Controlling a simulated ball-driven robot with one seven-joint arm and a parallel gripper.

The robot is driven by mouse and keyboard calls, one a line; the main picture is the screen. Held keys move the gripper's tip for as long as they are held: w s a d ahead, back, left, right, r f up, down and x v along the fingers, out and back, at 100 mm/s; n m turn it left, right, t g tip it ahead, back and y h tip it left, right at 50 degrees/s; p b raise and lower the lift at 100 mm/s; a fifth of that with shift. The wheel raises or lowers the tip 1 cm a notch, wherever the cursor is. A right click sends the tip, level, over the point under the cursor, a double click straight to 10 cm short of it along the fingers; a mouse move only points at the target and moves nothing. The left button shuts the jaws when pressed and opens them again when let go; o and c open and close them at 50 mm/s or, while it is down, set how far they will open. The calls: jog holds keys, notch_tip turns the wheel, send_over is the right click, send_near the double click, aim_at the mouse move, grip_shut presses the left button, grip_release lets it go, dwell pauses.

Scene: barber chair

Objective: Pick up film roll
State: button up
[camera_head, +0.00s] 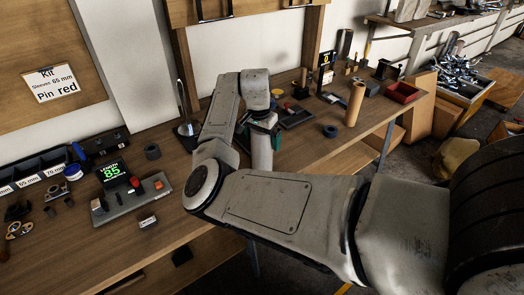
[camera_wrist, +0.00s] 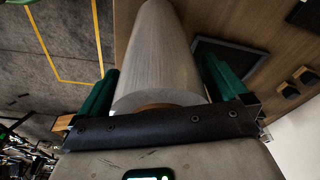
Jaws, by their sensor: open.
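The film roll (camera_wrist: 158,55) is a pale grey-white cylinder with a brown core end. In the wrist view it lies lengthwise between the two green fingers of my gripper (camera_wrist: 160,68). The fingers are open on either side of it. The right finger looks close to the roll; I cannot tell if either touches. In the head view my gripper (camera_head: 261,135) is over the bench, with the pale roll (camera_head: 262,157) upright below it, partly hidden by my arm.
The wooden bench (camera_head: 130,245) holds a device with a green display (camera_head: 113,174), a dark ring (camera_head: 152,152), a brown tube (camera_head: 355,98), a blue ring (camera_head: 330,131) and a red bin (camera_head: 402,92). A dark tray (camera_head: 297,116) lies behind the roll.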

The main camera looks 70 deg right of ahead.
jog(key=shift+c, duration=0.5)
jog(key=shift+r, duration=0.1)
grip_shut()
dwell(0.3)
